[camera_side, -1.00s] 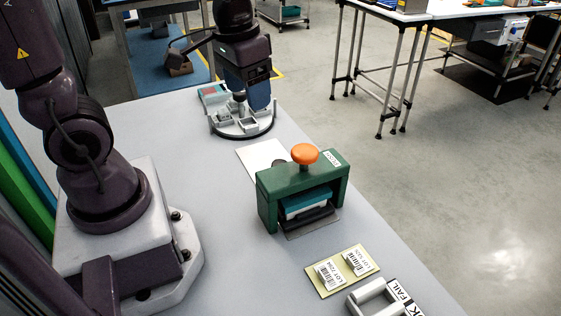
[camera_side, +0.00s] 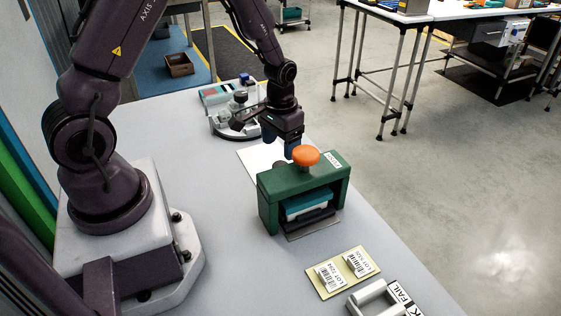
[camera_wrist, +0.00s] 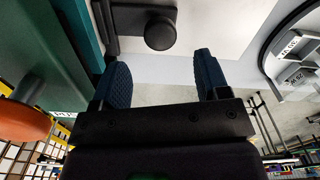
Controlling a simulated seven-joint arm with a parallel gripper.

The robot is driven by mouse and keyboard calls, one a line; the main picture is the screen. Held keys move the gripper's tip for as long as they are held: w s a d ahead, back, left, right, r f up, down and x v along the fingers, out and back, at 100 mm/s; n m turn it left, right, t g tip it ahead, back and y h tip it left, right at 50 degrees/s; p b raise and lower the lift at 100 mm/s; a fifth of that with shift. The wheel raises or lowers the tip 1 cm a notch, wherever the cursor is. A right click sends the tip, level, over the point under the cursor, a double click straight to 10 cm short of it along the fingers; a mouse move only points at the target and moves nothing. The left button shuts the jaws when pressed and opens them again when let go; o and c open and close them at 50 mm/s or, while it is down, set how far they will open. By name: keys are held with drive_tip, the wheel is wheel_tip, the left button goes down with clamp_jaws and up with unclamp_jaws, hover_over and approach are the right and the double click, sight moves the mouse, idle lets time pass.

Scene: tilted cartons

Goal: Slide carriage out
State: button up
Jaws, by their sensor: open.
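A green press-like housing (camera_side: 268,198) with an orange knob (camera_side: 306,155) on top stands on the table. A teal block (camera_side: 308,203) and a dark plate (camera_side: 318,216) show in its front opening. In the wrist view, a dark plate with a round black knob (camera_wrist: 160,33) sticks out beside the green housing (camera_wrist: 40,45); it looks like the carriage. My gripper (camera_side: 291,150) is behind the housing, close to the orange knob in the side view. In the wrist view my gripper (camera_wrist: 161,68) is open and empty, its blue fingers apart, with the black knob beyond the gap between them.
A white sheet (camera_side: 255,158) lies behind the housing. A round fixture (camera_side: 222,122) stands further back. A yellowish board with labels (camera_side: 328,284) and a grey frame (camera_side: 372,300) lie at the front right. The table (camera_side: 195,200) is clear left of the housing.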

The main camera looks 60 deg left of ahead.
sight(280, 162)
wheel_tip(280, 162, down, 6)
drive_tip(key=shift+r, duration=0.1)
clamp_jaws()
drive_tip(key=a, duration=1.3)
drive_tip(key=shift+a, duration=0.35)
drive_tip(key=shift+c, duration=0.5)
unclamp_jaws()
drive_tip(key=shift+o, duration=0.5)
drive_tip(key=shift+d, duration=0.1)
